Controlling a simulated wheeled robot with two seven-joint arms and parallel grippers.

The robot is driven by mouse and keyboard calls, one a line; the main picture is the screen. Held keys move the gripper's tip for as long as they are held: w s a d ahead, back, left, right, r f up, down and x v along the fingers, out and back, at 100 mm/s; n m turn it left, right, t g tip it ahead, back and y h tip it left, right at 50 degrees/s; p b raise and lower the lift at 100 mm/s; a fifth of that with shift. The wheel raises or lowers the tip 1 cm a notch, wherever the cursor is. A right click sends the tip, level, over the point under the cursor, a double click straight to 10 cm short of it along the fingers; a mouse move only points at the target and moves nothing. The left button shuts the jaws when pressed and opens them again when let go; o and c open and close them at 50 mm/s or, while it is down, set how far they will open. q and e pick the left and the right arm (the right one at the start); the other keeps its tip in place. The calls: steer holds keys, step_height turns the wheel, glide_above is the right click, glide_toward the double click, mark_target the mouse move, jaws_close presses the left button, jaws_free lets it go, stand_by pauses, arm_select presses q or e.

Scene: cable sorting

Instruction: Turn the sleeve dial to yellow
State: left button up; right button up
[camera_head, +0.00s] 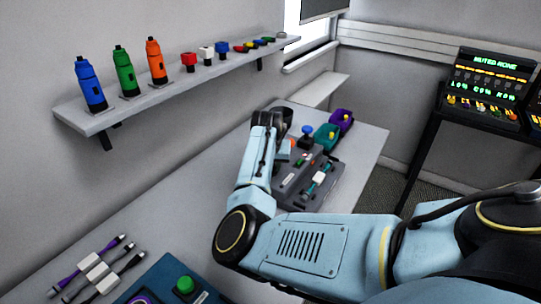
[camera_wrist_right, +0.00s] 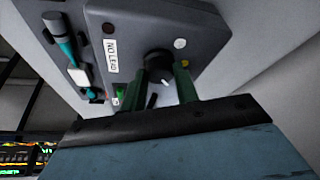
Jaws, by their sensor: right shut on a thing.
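The sleeve dial (camera_wrist_right: 158,62) is a round black knob with a white pointer mark, on the sloped face of a grey machine (camera_wrist_right: 205,30) in the right wrist view. My right gripper (camera_wrist_right: 168,78) is shut on the dial, with one green finger on each side of it. In the head view the grey machine (camera_head: 290,186) sits on the bench beyond my right arm, which hides the dial. My left gripper is not in view.
A teal and white cable piece (camera_head: 320,180) lies on the machine. Teal (camera_head: 326,138) and purple (camera_head: 341,121) bins stand behind it. Cables (camera_head: 97,268) and a green button (camera_head: 185,285) are at the front left.

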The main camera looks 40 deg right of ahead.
steer(key=n+p, duration=0.2)
steer(key=p, duration=0.1)
steer(key=n+y+p, duration=0.1)
steer(key=n+p, duration=0.1)
steer(key=p, duration=0.1)
steer(key=n+t+y+p, duration=0.1)
steer(key=n+p, duration=0.1)
steer(key=p, duration=0.1)
steer(key=shift+s+d+r, duration=0.2)
steer(key=shift+d, duration=0.1)
steer(key=shift+f+n+y+p, duration=0.1)
steer(key=shift+n+y+p, duration=0.2)
steer(key=shift+n+p, duration=0.55)
steer(key=shift+d+f+n+y+p, duration=0.1)
steer(key=shift+n+y+p, duration=0.3)
steer(key=shift+n+p, duration=0.4)
steer(key=shift+n, duration=0.25)
steer(key=shift+t, duration=0.3)
steer(key=o, duration=1)
steer(key=shift+s+r, duration=0.1)
steer(key=shift+r, duration=0.45)
steer(key=p+v, duration=0.1)
steer(key=v, duration=1.1)
steer(key=shift+r, duration=0.15)
